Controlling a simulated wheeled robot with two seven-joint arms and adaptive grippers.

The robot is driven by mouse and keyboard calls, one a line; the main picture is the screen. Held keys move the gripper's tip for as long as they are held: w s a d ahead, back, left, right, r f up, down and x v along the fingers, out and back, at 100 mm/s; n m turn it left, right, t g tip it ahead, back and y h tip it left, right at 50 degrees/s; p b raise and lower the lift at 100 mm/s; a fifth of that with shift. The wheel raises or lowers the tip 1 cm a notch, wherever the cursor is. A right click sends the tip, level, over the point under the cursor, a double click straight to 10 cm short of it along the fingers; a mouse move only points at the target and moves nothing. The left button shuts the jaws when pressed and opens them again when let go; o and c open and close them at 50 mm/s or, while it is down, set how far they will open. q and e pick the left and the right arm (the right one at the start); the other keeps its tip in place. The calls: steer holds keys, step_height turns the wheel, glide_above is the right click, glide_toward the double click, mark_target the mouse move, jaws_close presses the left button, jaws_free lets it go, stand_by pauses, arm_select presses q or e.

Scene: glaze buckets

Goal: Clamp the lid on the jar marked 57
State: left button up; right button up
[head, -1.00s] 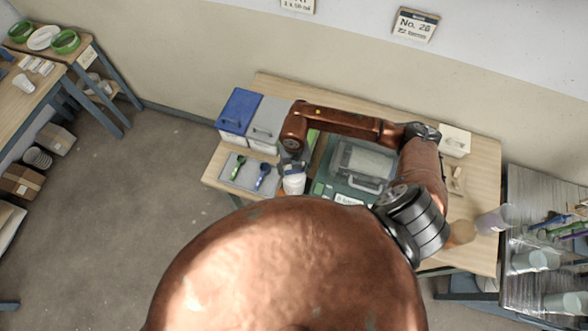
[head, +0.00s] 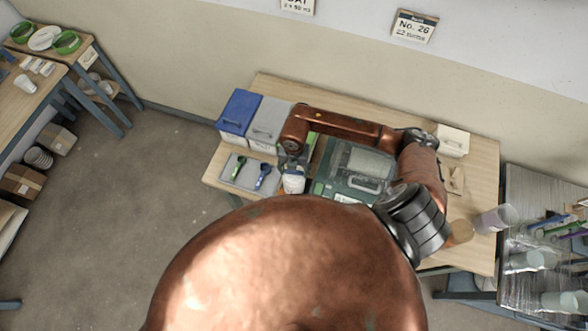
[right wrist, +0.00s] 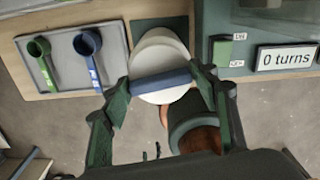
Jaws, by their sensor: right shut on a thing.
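A white jar or lid (right wrist: 160,48) with a grey-blue bar (right wrist: 161,81) across it shows in the right wrist view. My right gripper (right wrist: 160,83) is shut on the bar, one finger at each end. In the head view, the white jar (head: 293,184) is at the near edge of the table, just below my right gripper (head: 291,166). No number is readable on it, and I cannot tell how the lid sits. My left gripper is not in view.
A grey tray (head: 229,180) with a green scoop (head: 238,167) and a blue scoop (head: 263,175) lies to the left. A green case (head: 330,185) stands to the right. A display (right wrist: 286,57) reads "0 turns". Blue (head: 238,112) and grey (head: 268,122) bins stand behind.

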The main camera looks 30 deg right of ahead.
stand_by(0.3)
steer(key=m+p, duration=0.1)
steer(key=m, duration=0.1)
steer(key=shift+r+m, duration=0.1)
steer(key=shift+m, duration=0.3)
steer(key=shift+m+p, duration=0.45)
steer(key=shift+m, duration=0.25)
steer(key=shift+m+p, duration=0.75)
steer(key=shift+m, duration=0.45)
steer(key=shift+f+m+p, duration=0.2)
steer(key=shift+m+p, duration=0.2)
steer(key=shift+m, duration=0.5)
